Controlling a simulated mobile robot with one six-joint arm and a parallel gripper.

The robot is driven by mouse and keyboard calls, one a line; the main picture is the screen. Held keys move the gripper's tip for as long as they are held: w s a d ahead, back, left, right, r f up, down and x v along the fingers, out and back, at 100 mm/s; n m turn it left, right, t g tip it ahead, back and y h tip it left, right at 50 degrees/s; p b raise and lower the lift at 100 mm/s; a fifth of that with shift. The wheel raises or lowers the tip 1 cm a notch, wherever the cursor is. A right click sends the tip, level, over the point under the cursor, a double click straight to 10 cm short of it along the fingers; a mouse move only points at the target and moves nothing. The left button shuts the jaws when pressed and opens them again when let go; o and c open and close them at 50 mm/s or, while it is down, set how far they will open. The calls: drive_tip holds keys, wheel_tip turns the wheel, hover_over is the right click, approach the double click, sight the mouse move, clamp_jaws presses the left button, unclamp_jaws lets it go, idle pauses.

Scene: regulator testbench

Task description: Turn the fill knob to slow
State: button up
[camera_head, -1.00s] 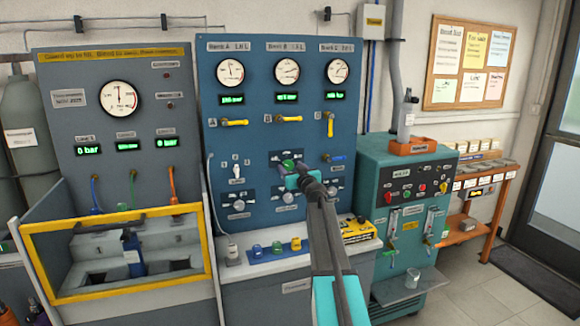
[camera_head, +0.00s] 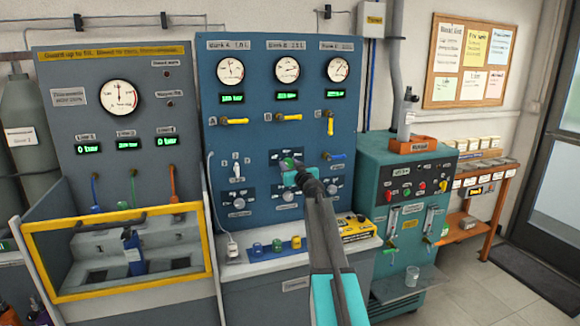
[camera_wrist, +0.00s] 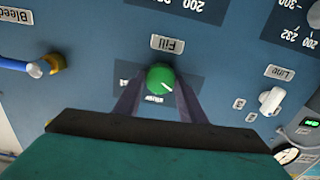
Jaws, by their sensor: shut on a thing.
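The green fill knob (camera_wrist: 160,78) is on the dark plate under the upside-down "Fill" label (camera_wrist: 168,44) in the wrist view. Its pale pointer line slants toward the lower right of that picture. The small position words around it are partly hidden, and I cannot read them surely. My gripper (camera_wrist: 160,88) has one dark finger on each side of the knob and is shut on it. In the head view the green knob (camera_head: 287,162) shows at the middle of the blue panel, with my gripper (camera_head: 290,168) against it and my arm covering part of the panel below.
A white line knob (camera_wrist: 271,101) and a blue bleed lever (camera_wrist: 14,65) flank the fill knob in the wrist view. Gauges (camera_head: 287,69) and yellow levers (camera_head: 288,117) are above. A shelf with coloured caps (camera_head: 277,246) is below. A teal cabinet (camera_head: 400,200) stands at right.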

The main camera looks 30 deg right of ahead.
drive_tip(key=shift+d+m+b, duration=0.15)
drive_tip(key=shift+m+b, duration=1.05)
drive_tip(key=shift+m, duration=0.2)
drive_tip(key=m+b, duration=0.1)
drive_tip(key=m, duration=0.2)
drive_tip(key=shift+d+b, duration=0.1)
drive_tip(key=shift+b, duration=0.3)
drive_tip(key=m+b, duration=0.1)
drive_tip(key=m, duration=0.5)
drive_tip(key=o, duration=1)
drive_tip(key=shift+o, duration=0.2)
drive_tip(key=shift+s, duration=0.2)
